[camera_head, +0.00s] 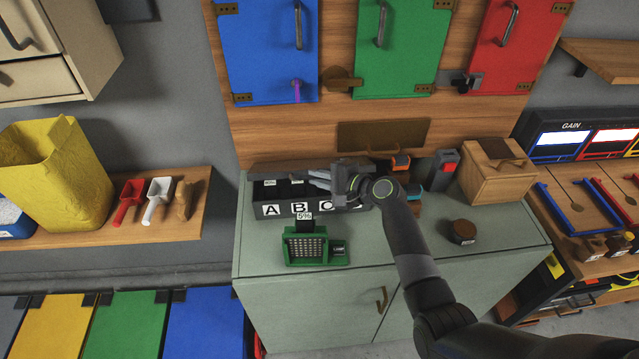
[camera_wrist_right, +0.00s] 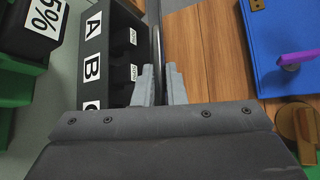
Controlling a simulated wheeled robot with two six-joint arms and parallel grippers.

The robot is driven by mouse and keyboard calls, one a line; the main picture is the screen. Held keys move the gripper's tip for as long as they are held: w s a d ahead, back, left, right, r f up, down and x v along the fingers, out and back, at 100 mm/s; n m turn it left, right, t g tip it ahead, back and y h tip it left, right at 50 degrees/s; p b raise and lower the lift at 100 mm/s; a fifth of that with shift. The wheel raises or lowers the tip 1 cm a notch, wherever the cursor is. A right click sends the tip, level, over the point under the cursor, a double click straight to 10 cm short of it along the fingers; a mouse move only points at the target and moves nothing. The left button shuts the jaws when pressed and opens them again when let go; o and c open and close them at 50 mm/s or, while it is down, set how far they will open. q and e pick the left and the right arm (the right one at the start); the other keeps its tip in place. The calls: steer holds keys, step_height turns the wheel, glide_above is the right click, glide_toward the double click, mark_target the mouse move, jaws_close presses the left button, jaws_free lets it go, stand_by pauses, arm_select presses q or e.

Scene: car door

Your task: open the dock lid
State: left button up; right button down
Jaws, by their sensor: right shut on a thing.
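The dock (camera_head: 240,205) is a black box on the pale green cabinet, with white A, B and C labels on its front. Its slots and labels also show at left in the right wrist view (camera_wrist_right: 92,90). The dark dock lid (camera_head: 290,168) stands raised along the dock's back edge. In the right wrist view the lid (camera_wrist_right: 157,40) appears nearly edge-on, a thin dark strip. My right gripper (camera_wrist_right: 160,82) is shut on the lid's edge, with a finger on either side. In the head view its hand (camera_head: 335,178) hides the dock's right end. My left gripper is out of view.
A green device (camera_head: 305,247) with a 5% tag stands before the dock. A wooden box (camera_head: 495,172), a round dark-lidded jar (camera_head: 463,232) and a red-and-grey item (camera_head: 441,170) stand to the right. The wooden panel (camera_head: 270,135) rises close behind the lid.

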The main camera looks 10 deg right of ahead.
steer(key=shift+w+r, duration=0.35)
steer(key=shift+r, duration=0.2)
steer(key=c, duration=1.5)
jaws_free()
steer(key=b+v, duration=0.2)
steer(key=v, duration=1.5)
steer(key=shift+s+d, duration=0.1)
